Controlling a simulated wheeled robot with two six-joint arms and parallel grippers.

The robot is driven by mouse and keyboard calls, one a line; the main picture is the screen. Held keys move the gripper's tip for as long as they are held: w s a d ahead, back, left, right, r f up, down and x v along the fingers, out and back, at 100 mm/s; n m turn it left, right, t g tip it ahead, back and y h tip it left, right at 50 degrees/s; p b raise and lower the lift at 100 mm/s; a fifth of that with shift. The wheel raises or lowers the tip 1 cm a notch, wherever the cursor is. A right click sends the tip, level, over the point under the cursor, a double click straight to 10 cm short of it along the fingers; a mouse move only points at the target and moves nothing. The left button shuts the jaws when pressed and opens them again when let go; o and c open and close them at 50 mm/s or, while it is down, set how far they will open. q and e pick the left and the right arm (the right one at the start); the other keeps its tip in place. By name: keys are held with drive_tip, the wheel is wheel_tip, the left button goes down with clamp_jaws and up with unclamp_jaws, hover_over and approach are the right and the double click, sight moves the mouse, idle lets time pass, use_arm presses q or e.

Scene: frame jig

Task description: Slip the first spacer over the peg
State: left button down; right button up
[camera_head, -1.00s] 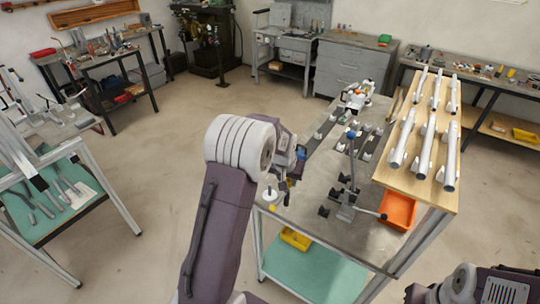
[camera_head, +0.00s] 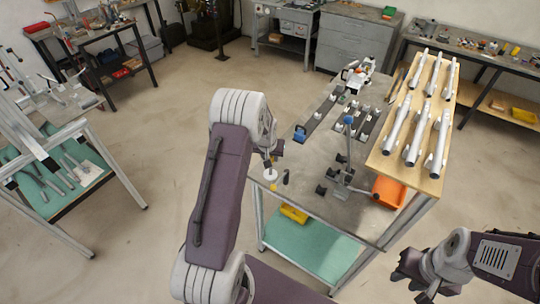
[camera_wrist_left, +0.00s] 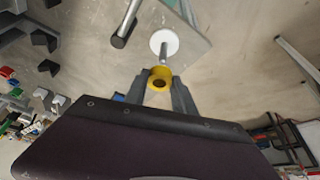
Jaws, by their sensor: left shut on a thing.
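The yellow ring-shaped spacer (camera_wrist_left: 160,73) is between the fingertips of my left gripper (camera_wrist_left: 160,88) in the left wrist view, its dark hole showing. The peg (camera_wrist_left: 163,54) rises from a white round base (camera_wrist_left: 164,41) just ahead of the spacer; the spacer looks apart from it. In the head view the white base (camera_head: 270,174) sits near the table's front left corner, with the left gripper above it and mostly hidden behind my left arm. My right gripper (camera_head: 408,278) is at the lower right, off the table, dark and small; its opening is unclear.
The grey table (camera_head: 310,200) bears a clamp stand with a blue top (camera_head: 348,150) and dark strips with white blocks. A wooden board (camera_head: 395,158) with several white tubes and an orange bin (camera_head: 389,192) are at right.

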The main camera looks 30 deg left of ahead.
use_arm(q)
drive_tip(key=shift+f+b, duration=1.4)
drive_tip(key=shift+f, duration=0.75)
drive_tip(key=c, duration=0.9)
unclamp_jaws()
drive_tip(key=shift+w, duration=0.1)
drive_tip(key=shift+c, duration=0.2)
drive_tip(key=b+v, duration=0.1)
drive_tip(key=v, duration=0.8)
